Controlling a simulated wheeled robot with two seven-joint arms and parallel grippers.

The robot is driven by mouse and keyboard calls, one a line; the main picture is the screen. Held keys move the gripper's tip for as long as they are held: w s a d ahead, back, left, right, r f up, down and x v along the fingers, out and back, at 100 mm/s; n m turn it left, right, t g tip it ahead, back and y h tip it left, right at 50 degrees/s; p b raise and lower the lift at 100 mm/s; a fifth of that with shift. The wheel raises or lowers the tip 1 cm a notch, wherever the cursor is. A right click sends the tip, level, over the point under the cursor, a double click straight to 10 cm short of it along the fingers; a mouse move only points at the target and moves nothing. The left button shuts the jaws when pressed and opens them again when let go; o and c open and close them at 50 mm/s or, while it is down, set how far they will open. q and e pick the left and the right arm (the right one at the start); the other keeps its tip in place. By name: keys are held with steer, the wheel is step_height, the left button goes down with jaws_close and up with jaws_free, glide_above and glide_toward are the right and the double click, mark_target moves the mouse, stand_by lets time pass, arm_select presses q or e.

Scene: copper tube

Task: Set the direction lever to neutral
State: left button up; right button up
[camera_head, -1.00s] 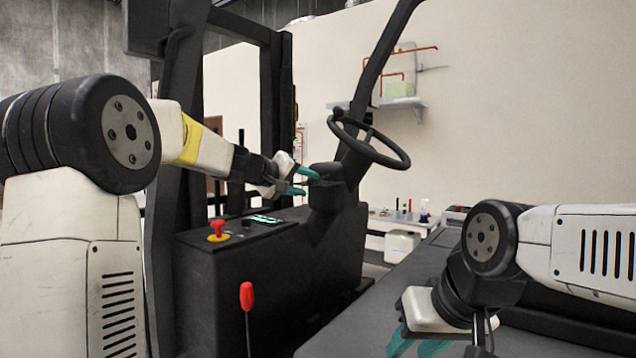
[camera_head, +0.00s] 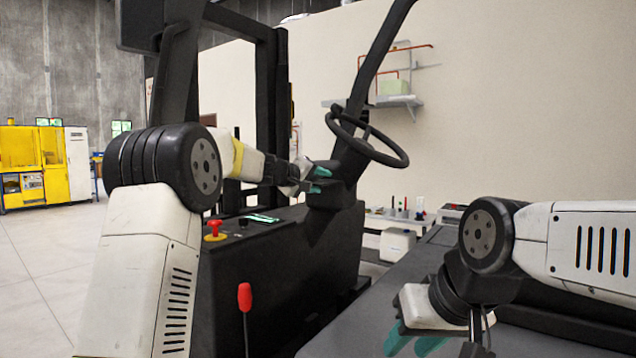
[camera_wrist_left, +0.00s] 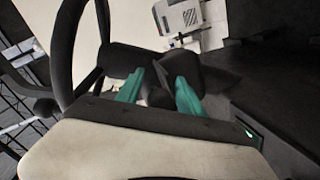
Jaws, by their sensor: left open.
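My left gripper (camera_head: 320,180) is open at the steering column (camera_head: 335,190), just below the steering wheel (camera_head: 366,140). In the left wrist view the green fingertips (camera_wrist_left: 159,78) stand apart, with a dark part of the column (camera_wrist_left: 158,96) between them. I cannot tell whether they touch it. No direction lever can be made out clearly against the black column. A separate lever with a red knob (camera_head: 245,297) stands upright at the lower middle. My right gripper (camera_head: 408,344) hangs low at the right with its fingers apart, partly cut off by the picture edge.
A red stop button (camera_head: 214,229) sits on the black console (camera_head: 285,255), beside a lit panel (camera_head: 263,218). The mast (camera_head: 270,110) and a slanted black post (camera_head: 380,55) rise nearby. A wall shelf (camera_head: 400,101) and yellow machine (camera_head: 30,160) are far behind.

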arm_select(q)
jaws_close()
steer(key=shift+f, duration=0.1)
stand_by(1.2)
